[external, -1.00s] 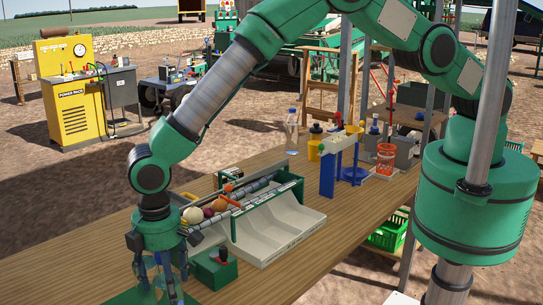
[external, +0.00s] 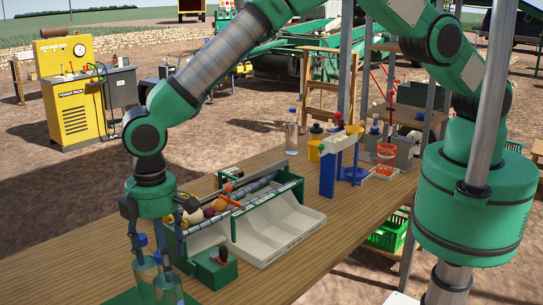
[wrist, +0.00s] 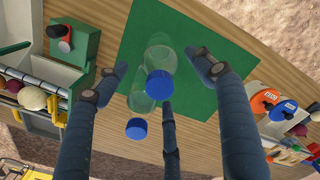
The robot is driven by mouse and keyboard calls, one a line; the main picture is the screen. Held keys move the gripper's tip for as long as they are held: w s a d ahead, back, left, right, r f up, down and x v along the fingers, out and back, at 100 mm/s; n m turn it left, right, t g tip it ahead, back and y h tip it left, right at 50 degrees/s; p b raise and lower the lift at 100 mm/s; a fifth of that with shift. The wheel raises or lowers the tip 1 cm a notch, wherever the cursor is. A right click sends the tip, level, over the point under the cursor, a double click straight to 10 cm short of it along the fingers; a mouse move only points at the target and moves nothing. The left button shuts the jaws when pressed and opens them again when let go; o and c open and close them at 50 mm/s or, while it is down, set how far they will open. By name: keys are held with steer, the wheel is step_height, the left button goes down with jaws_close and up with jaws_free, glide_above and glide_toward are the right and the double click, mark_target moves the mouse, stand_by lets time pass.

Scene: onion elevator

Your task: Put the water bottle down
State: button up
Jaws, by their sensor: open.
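Two clear water bottles with blue caps stand close together on a green mat (wrist: 205,100). In the wrist view, one bottle (wrist: 160,57) lies between the spread fingertips, and the other bottle (wrist: 141,101) is beside it. Both also show in the external view, one at the left (external: 146,268) and one at the right (external: 168,286), at the bottom edge. My gripper (external: 155,250) is open above them, its dark fingers pointing down around the bottle tops; the wrist view shows the gripper (wrist: 160,76) with fingers apart. I cannot tell whether any finger touches a bottle.
A green box with a black and red knob (external: 221,255) stands right of the bottles. Behind it is a white sorting tray (external: 285,233) with rollers and onions. Another clear bottle (external: 291,138) stands farther back.

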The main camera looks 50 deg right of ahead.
steer(key=shift+r, duration=2.4)
steer(key=shift+w, duration=0.1)
